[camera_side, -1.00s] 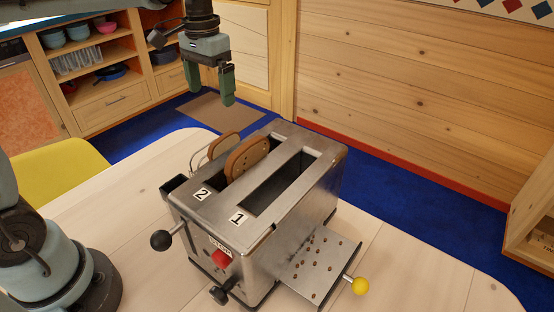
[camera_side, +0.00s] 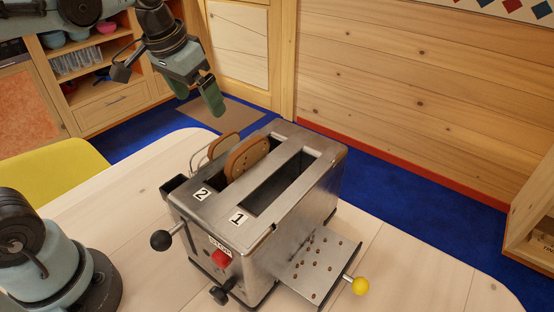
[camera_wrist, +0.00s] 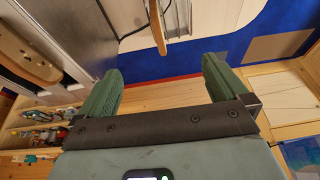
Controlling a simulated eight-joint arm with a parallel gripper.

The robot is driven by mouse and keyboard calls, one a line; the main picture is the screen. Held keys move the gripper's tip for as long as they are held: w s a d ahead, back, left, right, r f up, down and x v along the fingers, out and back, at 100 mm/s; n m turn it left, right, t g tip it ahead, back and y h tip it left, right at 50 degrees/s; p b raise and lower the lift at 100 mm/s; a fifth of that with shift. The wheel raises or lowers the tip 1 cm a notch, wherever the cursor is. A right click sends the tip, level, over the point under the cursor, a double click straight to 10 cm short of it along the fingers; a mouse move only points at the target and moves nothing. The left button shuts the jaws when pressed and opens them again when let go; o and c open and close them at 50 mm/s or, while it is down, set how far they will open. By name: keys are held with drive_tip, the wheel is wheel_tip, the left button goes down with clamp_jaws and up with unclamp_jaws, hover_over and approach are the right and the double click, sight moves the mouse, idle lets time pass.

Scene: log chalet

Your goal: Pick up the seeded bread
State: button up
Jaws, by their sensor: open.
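A brown bread slice with small spots like seeds (camera_side: 247,158) stands upright in slot 2 of the steel toaster (camera_side: 225,205), its top sticking out. It also shows at the left of the wrist view (camera_wrist: 25,52). A second brown slice (camera_side: 222,144) stands just behind the toaster, at a wire rack (camera_side: 197,160); whether it has seeds I cannot tell. In the wrist view this slice (camera_wrist: 157,28) is seen edge-on, ahead of and between the fingers. My gripper (camera_side: 198,100) is open and empty, tilted, above and behind the slices, touching neither.
Slot 1 (camera_side: 280,185) looks empty. A tray with scattered seeds or crumbs (camera_side: 318,262) and a yellow knob (camera_side: 360,286) sticks out at the toaster's right. A black-knobbed lever (camera_side: 161,240) juts out at its left. The pale table (camera_side: 410,265) is clear at right.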

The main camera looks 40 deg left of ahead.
drive_tip(key=s+d+f+t, duration=0.2)
drive_tip(key=s+f+t, duration=0.1)
drive_tip(key=s+f, duration=0.2)
drive_tip(key=shift+f, duration=0.75)
drive_tip(key=shift+s+f, duration=0.2)
drive_tip(key=shift+f, duration=0.05)
drive_tip(key=shift+c, duration=1)
drive_tip(key=c, duration=0.8)
wheel_tip(320, 180, up, 17)
drive_tip(key=g, duration=0.7)
hover_over(247, 143)
drive_tip(key=f, duration=0.7)
drive_tip(key=shift+s+a, duration=0.15)
drive_tip(key=shift+s, duration=0.1)
drive_tip(key=shift+w+d+f, duration=0.1)
drive_tip(key=shift+w+f, duration=0.05)
drive_tip(key=shift+f, duration=1.15)
drive_tip(key=shift+w+d+f, duration=0.1)
drive_tip(key=shift+f, duration=1.2)
